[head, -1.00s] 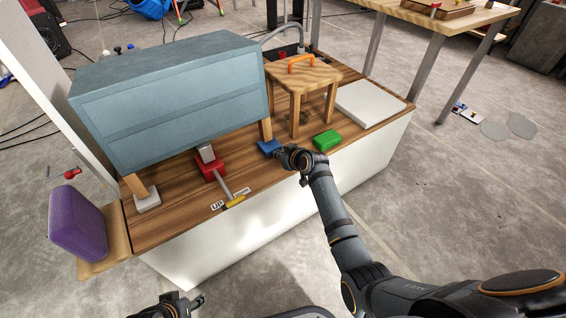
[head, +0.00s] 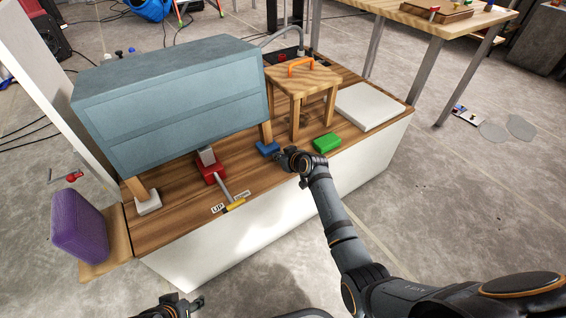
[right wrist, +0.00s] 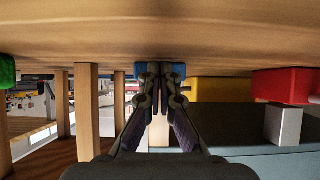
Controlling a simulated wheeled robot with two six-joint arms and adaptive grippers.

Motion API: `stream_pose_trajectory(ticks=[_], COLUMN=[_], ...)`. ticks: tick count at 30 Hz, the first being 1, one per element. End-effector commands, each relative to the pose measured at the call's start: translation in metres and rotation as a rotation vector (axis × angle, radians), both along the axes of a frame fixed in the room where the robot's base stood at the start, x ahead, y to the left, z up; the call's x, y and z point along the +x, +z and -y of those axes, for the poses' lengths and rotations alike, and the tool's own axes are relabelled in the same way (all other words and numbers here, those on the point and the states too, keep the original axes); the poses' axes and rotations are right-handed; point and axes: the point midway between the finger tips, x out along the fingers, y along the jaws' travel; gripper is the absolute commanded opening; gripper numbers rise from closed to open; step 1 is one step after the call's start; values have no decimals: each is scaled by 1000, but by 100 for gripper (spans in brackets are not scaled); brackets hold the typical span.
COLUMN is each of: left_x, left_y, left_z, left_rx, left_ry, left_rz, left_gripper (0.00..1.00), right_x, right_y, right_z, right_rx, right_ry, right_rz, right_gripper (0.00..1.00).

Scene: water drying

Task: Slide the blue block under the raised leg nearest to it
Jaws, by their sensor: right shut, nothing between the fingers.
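The blue block (head: 267,148) lies on the wooden top at the foot of the blue-grey cabinet's right front leg (head: 265,131). Whether that leg rests on it is hard to tell. My right gripper (head: 281,156) is shut and empty, low over the top, just right of and in front of the block. In the right wrist view, which is upside down, the fingertips (right wrist: 159,68) cover the middle of the blue block (right wrist: 140,70). Whether they touch it is unclear. My left gripper (head: 193,303) is at the bottom edge, far from the block, its fingers unclear.
A red jack (head: 211,167) with a yellow handle (head: 235,204) stands under the cabinet. The left leg stands on a white block (head: 148,203). A green block (head: 326,142) and a wooden stool (head: 301,78) are right of my gripper. A purple block (head: 79,226) stands far left.

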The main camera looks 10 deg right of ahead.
Motion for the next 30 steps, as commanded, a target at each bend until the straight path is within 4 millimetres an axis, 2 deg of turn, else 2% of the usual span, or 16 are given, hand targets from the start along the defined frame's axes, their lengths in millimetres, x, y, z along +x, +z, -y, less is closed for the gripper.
stream_pose_trajectory(ticks=[1,15,30], left_x=[0,0,0], left_y=[11,53,54], left_z=[0,0,0], left_rx=[0,0,0], left_ry=[0,0,0], left_rz=[0,0,0], left_gripper=[40,40,40], right_x=[-4,-40,-45], right_y=[7,19,17], right_z=[1,15,17], right_rx=[0,-1,0], right_ry=[-1,1,1], right_rz=[-1,-1,1], right_gripper=[0,0,0])
